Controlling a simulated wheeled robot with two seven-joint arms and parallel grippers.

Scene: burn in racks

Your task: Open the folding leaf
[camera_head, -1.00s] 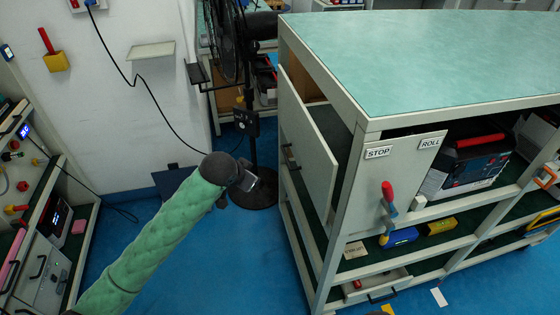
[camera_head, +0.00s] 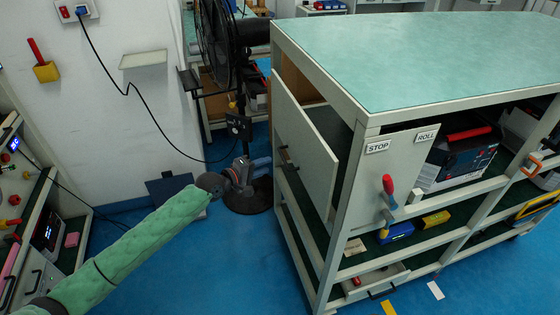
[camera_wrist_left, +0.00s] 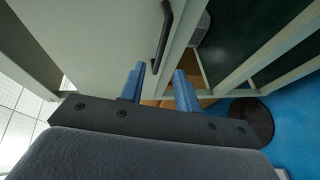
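The folding leaf (camera_head: 303,137) is a pale grey panel on the left side of the green-topped rack. It stands partly swung out, with a dark gap between it and the rack's front corner post. A black bar handle (camera_head: 285,158) sits low on its outer face. The handle also shows in the left wrist view (camera_wrist_left: 163,38), just beyond the fingertips. My left gripper (camera_head: 266,163) is just left of the handle; in the left wrist view its two blue fingers (camera_wrist_left: 159,80) are apart with nothing between them. My right gripper is out of view.
The rack's green worktop (camera_head: 420,55) is bare. A black standing fan (camera_head: 232,50) is behind my left gripper, with its round base (camera_head: 250,200) on the blue floor. A front panel labelled STOP and ROLL (camera_head: 385,165) carries a red-handled lever.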

